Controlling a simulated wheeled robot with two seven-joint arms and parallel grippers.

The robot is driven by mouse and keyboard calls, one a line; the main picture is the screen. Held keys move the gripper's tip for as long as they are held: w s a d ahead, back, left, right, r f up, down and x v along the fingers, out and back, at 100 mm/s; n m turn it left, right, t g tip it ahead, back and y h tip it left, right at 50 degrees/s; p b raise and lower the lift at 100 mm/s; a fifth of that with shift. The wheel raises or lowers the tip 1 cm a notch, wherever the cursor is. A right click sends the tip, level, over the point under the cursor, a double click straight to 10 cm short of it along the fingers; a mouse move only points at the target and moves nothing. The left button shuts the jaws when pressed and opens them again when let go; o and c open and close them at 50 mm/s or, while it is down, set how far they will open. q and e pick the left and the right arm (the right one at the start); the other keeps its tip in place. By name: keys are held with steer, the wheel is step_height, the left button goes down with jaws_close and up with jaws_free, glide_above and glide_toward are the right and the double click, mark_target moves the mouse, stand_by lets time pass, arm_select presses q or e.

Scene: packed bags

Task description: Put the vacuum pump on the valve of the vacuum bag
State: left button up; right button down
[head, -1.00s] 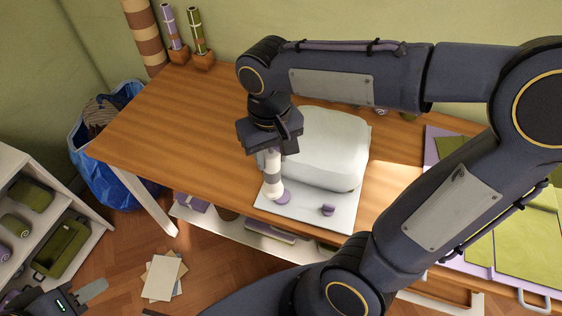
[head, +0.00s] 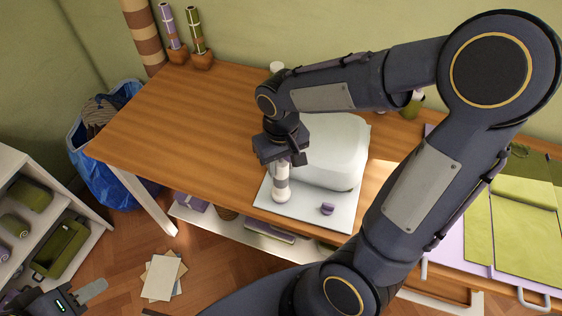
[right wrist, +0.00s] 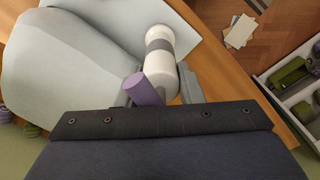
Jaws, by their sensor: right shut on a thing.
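The white vacuum pump (head: 282,185) with a grey band stands nearly upright in my right gripper (head: 281,158), which is shut on it. It also shows in the right wrist view (right wrist: 160,62), with a purple cylinder (right wrist: 143,88) at its side. The pale, puffed vacuum bag (head: 338,152) lies on the table, with a flat flap toward the front edge. The pump's lower end is over this flap.
A small purple cap (head: 327,209) sits on the flap, right of the pump. A purple and green folder-like item (head: 510,230) lies at the table's right. A shelf (head: 50,200) and blue bag (head: 105,170) stand at left.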

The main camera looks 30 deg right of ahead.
steer(key=c, duration=1)
jaws_free()
steer(key=shift+f, duration=0.15)
step_height(320, 180, up, 12)
steer(key=shift+f+p, duration=0.1)
steer(key=shift+p, duration=0.4)
steer(key=shift+s+r, duration=0.15)
steer(key=shift+r, duration=0.05)
steer(key=s+f+t+y, duration=0.2)
steer(key=s, duration=0.3)
steer(key=s+a+f+m+t+y, duration=0.1)
steer(key=s+t, duration=0.2)
steer(key=s, duration=0.3)
steer(key=shift+s+f+t+y, duration=0.25)
steer(key=shift+f+t+y, duration=0.05)
steer(key=shift+f+y, duration=0.1)
